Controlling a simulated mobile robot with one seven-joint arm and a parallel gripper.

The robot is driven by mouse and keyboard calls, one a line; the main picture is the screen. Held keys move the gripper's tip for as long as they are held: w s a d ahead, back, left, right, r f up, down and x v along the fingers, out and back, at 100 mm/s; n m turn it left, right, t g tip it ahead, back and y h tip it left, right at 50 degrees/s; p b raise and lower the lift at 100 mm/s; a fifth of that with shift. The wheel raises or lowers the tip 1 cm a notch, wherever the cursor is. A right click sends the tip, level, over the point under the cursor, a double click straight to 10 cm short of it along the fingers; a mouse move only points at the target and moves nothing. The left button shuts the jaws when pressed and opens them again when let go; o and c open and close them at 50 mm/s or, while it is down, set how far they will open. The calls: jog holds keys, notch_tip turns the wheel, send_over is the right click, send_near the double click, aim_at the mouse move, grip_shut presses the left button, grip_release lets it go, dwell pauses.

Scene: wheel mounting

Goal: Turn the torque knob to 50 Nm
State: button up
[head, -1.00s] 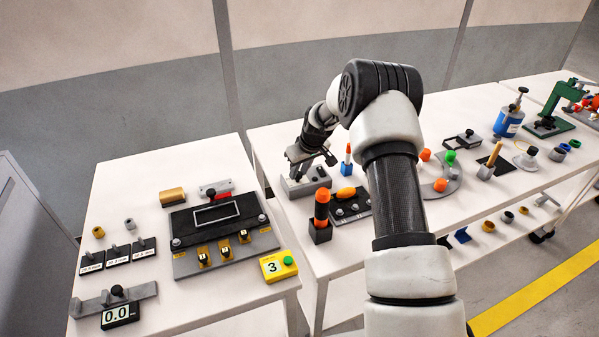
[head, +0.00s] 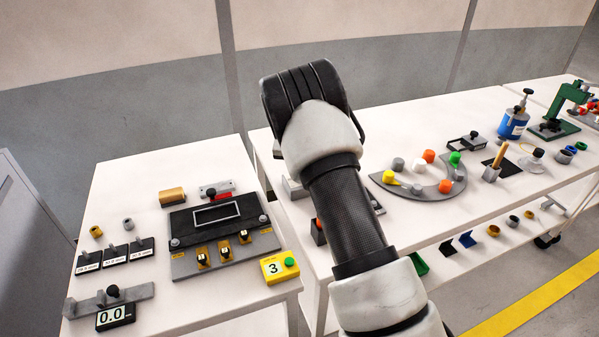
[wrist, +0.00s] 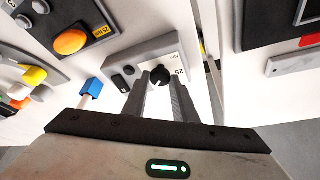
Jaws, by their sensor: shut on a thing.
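The torque knob (wrist: 160,77) is a small round black knob with a white mark, on a grey box (wrist: 118,72). Rotated print beside it seems to read 25, with smaller letters. In the wrist view, the two fingertips of my gripper (wrist: 160,82) are at the knob's sides, shut on it. In the head view my arm hides the knob and my gripper; only a bit of the grey box (head: 293,188) shows. I cannot tell exactly which value the white mark points at.
A panel with an orange knob (wrist: 70,41) and a blue-capped tool (wrist: 92,87) stand close to the box. A curved grey tray (head: 420,187) with coloured caps lies right of my arm. The left table holds a dark-screened device (head: 180,227) and a yellow box (head: 279,267).

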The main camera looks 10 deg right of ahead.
jog(key=shift+m, duration=0.3)
jog(key=o, duration=1)
jog(key=shift+o, duration=0.2)
jog(key=p+v, duration=0.1)
jog(key=v, duration=1.6)
jog(key=shift+a+r, duration=0.2)
jog(key=shift+a, duration=0.05)
